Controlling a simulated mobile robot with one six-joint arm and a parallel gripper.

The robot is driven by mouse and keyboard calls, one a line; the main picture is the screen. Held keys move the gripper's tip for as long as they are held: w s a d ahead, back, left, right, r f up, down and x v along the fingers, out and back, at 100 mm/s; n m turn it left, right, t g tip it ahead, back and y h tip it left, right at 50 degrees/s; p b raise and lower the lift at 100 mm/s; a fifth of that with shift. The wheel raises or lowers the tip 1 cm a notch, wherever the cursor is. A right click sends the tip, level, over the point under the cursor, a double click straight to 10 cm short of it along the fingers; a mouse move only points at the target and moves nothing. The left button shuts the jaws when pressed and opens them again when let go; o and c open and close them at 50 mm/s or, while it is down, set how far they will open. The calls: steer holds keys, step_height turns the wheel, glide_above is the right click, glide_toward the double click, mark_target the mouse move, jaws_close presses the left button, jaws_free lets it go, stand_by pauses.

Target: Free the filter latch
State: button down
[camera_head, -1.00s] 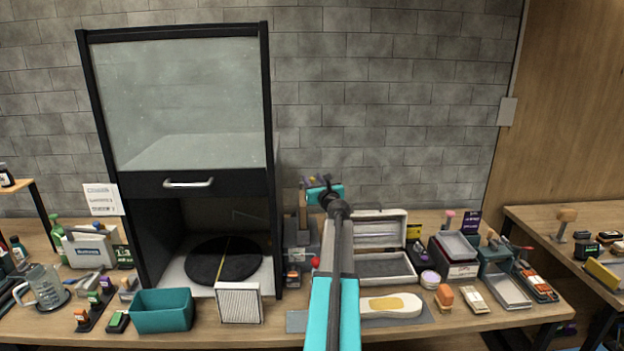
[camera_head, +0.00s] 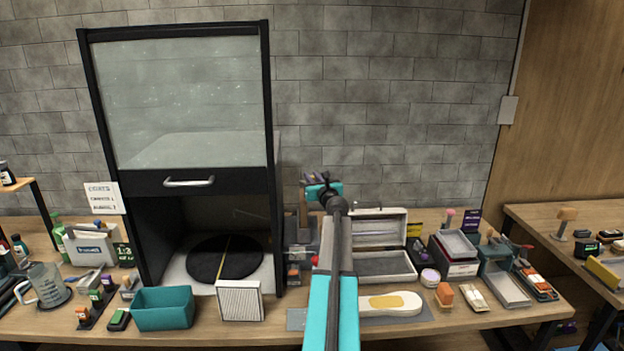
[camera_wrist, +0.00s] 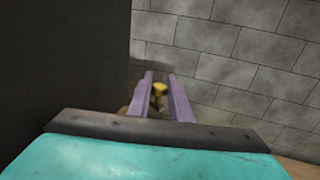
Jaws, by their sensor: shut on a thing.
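My gripper (camera_head: 313,178) reaches toward the back of the bench, just right of the tall black cabinet (camera_head: 190,183). In the wrist view its two purple fingers (camera_wrist: 160,97) are closed around a small brass-coloured knob (camera_wrist: 159,87), which looks like the latch. The fingers hide part of it, and I cannot tell whether it has turned. The cabinet's dark side (camera_wrist: 65,60) fills the left of the wrist view. A white pleated filter panel (camera_head: 240,301) stands upright on the bench in front of the cabinet.
The cabinet's glass front is raised above a black turntable (camera_head: 225,259). A teal bin (camera_head: 163,309) stands left of the filter panel. An open grey case (camera_head: 385,266) and a shoe sole (camera_head: 391,303) lie right of my arm. The brick wall is close behind.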

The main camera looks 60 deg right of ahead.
steer(key=shift+d+n+t+y, duration=0.3)
steer(key=shift+d+y, duration=0.05)
steer(key=shift+y, duration=0.05)
steer(key=shift+w+d+n+t+y+b, duration=0.1)
steer(key=shift+d+n+t+y+b, duration=0.35)
steer(key=shift+n+y, duration=0.65)
steer(key=shift+w+d+n+t+y+b, duration=0.25)
steer(key=shift+n+t+y, duration=0.4)
steer(key=shift+y, duration=0.7)
steer(key=shift+d+n+t+y+b, duration=0.3)
steer(key=shift+n+t+y+b, duration=0.15)
steer(key=shift+n+y, duration=0.65)
steer(key=shift+y, duration=0.45)
steer(key=c, duration=1.7)
jaws_free()
steer(key=shift+o, duration=0.2)
steer(key=shift+a, duration=0.1)
